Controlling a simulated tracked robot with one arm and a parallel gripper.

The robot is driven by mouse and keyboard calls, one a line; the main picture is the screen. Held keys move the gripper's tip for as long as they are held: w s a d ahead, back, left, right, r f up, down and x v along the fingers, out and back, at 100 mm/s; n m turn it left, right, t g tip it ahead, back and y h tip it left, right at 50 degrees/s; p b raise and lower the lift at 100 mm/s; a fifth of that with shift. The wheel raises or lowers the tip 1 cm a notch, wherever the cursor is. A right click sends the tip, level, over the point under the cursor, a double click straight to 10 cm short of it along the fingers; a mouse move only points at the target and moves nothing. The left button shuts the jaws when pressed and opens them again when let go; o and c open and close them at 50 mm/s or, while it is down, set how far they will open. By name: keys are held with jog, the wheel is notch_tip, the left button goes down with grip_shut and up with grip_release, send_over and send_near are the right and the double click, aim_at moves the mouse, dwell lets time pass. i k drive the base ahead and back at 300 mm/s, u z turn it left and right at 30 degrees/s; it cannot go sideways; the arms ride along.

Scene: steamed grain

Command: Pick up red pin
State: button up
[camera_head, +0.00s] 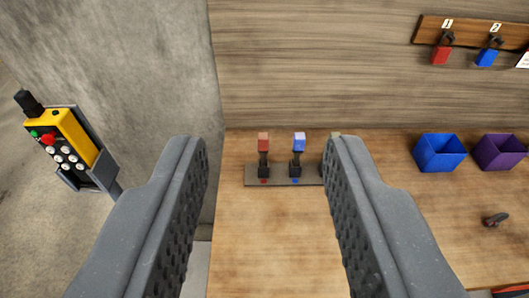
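A red-topped pin (263,145) with a black lower part stands upright on a grey strip (279,182) at the back of the wooden table. A blue-topped pin (298,147) stands just right of it. A third, yellowish-topped pin (334,135) is mostly hidden behind my right finger. My gripper (268,155) is open and empty, with one grey textured finger on each side of the view. The red pin shows between the fingers, some distance beyond them.
A blue bin (439,153) and a purple bin (500,152) stand at right. A numbered rack (472,36) on the wall holds red and blue items. A yellow control box (68,142) is at left. A small dark object (496,219) lies at right. The table's front middle is clear.

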aim_at(263, 148)
jog(key=z, duration=0.05)
jog(key=i, duration=0.9)
jog(key=u, duration=0.05)
